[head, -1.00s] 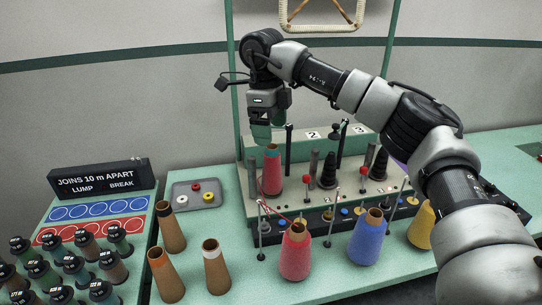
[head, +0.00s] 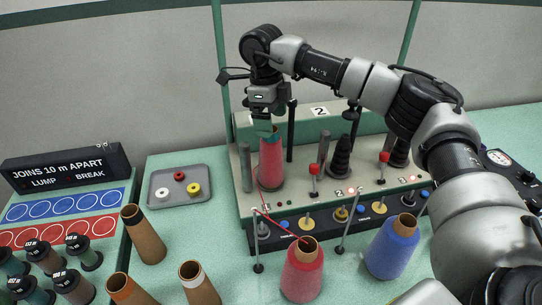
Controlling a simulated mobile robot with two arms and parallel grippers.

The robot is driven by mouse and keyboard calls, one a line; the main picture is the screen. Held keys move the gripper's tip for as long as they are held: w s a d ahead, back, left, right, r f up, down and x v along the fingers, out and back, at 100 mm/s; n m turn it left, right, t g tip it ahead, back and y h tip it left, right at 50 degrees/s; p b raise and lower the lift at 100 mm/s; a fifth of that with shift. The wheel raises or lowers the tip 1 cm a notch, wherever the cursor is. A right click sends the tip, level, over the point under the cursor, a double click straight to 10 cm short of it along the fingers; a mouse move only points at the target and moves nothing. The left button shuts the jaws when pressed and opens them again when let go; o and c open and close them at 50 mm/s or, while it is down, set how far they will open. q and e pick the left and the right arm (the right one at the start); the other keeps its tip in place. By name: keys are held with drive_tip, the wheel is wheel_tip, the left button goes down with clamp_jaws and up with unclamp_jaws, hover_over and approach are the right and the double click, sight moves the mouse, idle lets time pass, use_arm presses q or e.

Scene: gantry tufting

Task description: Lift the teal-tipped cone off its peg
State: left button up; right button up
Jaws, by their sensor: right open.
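The red cone (head: 271,165) stands upright on the back-left position of the creel stand. The peg inside the cone is hidden. My left gripper is not in view.
A black post (head: 291,130) rises just right of the cone, with a grey post (head: 246,168) to its left. A red cone (head: 302,270) and a blue cone (head: 393,247) stand in front. A grey tray (head: 180,185) holds small rings.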

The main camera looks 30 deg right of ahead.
sight(271, 156)
drive_tip(key=shift+f, duration=0.4)
drive_tip(key=f, duration=0.1)
drive_tip(key=f+p, duration=0.2)
drive_tip(key=shift+s+a+f, duration=0.15)
drive_tip(key=shift+s+f, duration=0.15)
drive_tip(key=shift+f, duration=0.4)
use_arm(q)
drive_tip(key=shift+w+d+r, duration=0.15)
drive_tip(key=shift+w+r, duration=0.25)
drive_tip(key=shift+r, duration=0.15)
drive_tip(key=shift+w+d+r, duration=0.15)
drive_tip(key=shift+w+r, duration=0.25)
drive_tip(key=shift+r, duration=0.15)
use_arm(e)
drive_tip(key=shift+c, duration=0.2)
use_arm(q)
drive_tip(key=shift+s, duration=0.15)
use_arm(e)
drive_tip(key=c, duration=1.1)
drive_tip(key=shift+r, duration=0.1)
drive_tip(key=shift+c, duration=0.2)
